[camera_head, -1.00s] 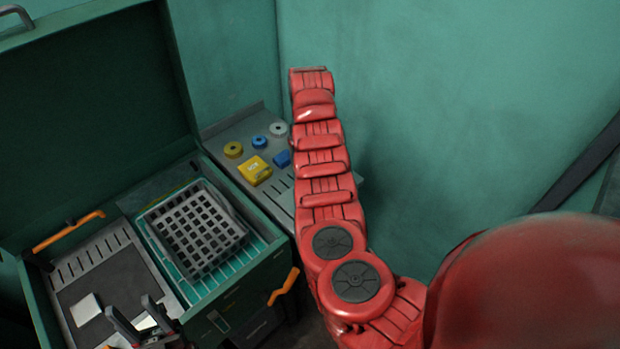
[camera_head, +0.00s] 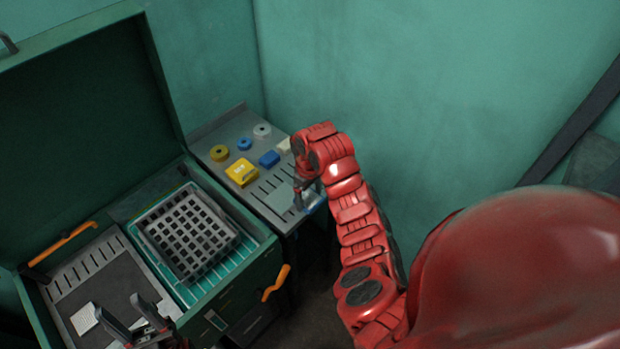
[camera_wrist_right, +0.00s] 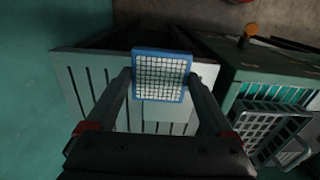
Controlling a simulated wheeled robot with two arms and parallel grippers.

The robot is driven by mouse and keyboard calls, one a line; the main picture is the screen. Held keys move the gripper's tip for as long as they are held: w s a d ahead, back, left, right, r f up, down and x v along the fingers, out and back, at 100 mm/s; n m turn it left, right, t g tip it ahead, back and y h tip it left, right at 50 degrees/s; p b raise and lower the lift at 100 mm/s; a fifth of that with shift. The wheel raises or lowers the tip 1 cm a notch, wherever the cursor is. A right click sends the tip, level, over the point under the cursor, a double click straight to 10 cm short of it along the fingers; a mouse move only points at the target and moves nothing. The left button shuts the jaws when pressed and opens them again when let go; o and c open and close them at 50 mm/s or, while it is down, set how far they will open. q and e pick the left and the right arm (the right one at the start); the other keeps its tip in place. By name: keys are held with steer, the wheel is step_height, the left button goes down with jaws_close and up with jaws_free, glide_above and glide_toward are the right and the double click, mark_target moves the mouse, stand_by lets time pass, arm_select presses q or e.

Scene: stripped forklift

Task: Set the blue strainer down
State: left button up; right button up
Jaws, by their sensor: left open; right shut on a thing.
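The blue strainer (camera_wrist_right: 162,66) has a blue square frame with a white mesh. In the right wrist view it sits between the fingers of my right gripper (camera_wrist_right: 160,82), which is shut on it. In the head view my right gripper (camera_head: 302,204) is at the right end of the grey slotted side shelf (camera_head: 272,203), and only a bit of the strainer's blue edge (camera_head: 317,206) shows. I cannot tell whether the strainer touches the shelf. My left gripper (camera_head: 125,322) is open and empty at the lower left, over the green chest.
The shelf holds a yellow box (camera_head: 242,172), a blue block (camera_head: 269,159), a pale block (camera_head: 285,146) and several small rolls, including a yellow one (camera_head: 219,153). A grey basket (camera_head: 190,236) lies in the open green chest (camera_head: 262,262). The slotted shelf part near my right gripper is clear.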

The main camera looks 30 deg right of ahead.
steer(key=w+d+b, duration=0.2)
steer(key=w+d+f+b, duration=0.1)
steer(key=w+d+b, duration=0.1)
steer(key=w+b, duration=0.1)
steer(key=w+d+b, duration=0.2)
steer(key=b, duration=0.1)
steer(key=shift+w+d+f, duration=0.15)
steer(key=shift+w+f, duration=0.05)
steer(key=shift+f, duration=0.1)
steer(key=shift+w+d+r+p, duration=0.3)
steer(key=shift+w+d, duration=0.15)
steer(key=shift+w, duration=0.2)
steer(key=shift+w+d, duration=0.3)
steer(key=shift+d, duration=0.05)
steer(key=shift+f+p, duration=0.45)
steer(key=shift+f, duration=1.4)
steer(key=shift+f, duration=0.1)
